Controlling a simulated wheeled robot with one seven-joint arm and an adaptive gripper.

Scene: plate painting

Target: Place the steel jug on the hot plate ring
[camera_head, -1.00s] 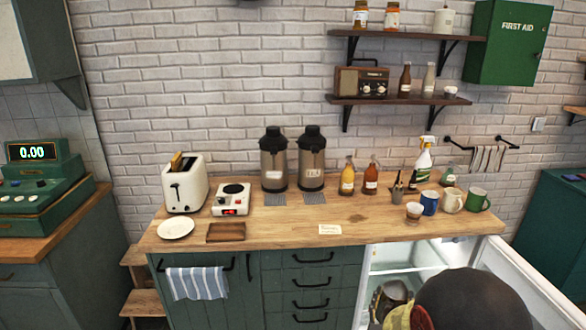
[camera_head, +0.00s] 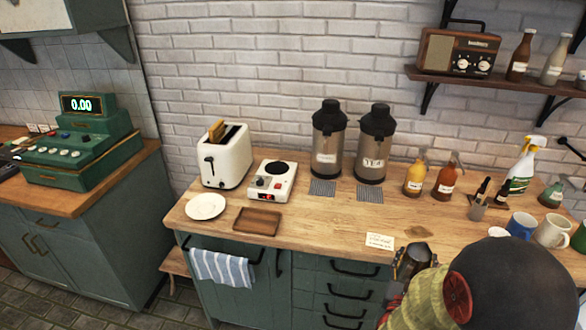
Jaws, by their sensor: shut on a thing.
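The steel jug (camera_head: 421,256) is a small, dark, shiny metal shape at the front edge of the wooden counter in the picture, partly hidden by my gripper and wrist. My gripper (camera_head: 408,264) is shut on it. Whether the jug is upright is hard to tell. The hot plate stands up and left of my gripper, well apart from the jug.
A toaster (camera_head: 228,158) stands left of the hot plate, with a plate (camera_head: 206,206) and wooden tray (camera_head: 257,221) in front. Two airpots (camera_head: 328,142) (camera_head: 375,145) stand to its right. Bottles (camera_head: 414,180) and mugs (camera_head: 521,225) fill the right side. A card (camera_head: 380,241) lies near the jug; the middle counter is clear.

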